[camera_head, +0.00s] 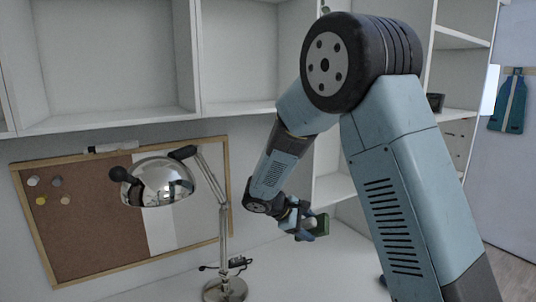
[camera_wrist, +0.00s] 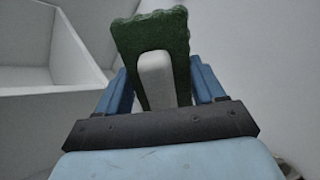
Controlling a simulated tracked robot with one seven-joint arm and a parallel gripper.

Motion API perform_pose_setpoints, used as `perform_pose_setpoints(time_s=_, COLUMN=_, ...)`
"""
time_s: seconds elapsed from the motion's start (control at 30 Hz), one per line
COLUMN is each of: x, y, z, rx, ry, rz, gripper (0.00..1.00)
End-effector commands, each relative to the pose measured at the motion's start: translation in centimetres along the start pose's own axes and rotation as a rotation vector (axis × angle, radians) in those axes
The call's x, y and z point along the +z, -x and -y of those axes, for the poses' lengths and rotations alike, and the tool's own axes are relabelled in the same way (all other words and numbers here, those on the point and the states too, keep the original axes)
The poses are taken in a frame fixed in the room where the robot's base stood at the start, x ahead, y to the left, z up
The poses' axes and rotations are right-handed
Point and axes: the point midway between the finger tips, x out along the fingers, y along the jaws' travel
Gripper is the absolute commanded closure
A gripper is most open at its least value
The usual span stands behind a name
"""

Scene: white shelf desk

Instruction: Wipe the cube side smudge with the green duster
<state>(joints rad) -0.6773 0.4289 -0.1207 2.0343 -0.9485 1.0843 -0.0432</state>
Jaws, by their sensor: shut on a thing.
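My gripper (camera_head: 304,222) is shut on the green duster (camera_head: 321,224) and holds it in the air above the white desk. In the wrist view the duster (camera_wrist: 150,35) stands up between the blue fingers of my gripper (camera_wrist: 158,85), with dark green around a pale grey middle part. I cannot make out a cube or a smudge in either view. Parts of the desk top are hidden behind my arm.
A chrome desk lamp (camera_head: 165,182) stands left of my gripper, its round base (camera_head: 225,289) on the desk. A framed cork board (camera_head: 85,225) leans at the back wall. White shelves (camera_head: 110,60) run above and behind. The desk top (camera_head: 335,270) below my gripper looks clear.

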Motion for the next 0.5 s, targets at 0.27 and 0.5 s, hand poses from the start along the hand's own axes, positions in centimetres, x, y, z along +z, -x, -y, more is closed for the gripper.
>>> perform_pose_setpoints(time_s=0.27, x=-2.0, y=5.7, z=-9.6, rx=0.320, ry=0.047, rz=0.216, gripper=0.56)
perform_pose_setpoints(time_s=0.5, x=-2.8, y=10.5, z=-14.3, rx=0.459, ry=0.055, rz=0.314, gripper=0.56)
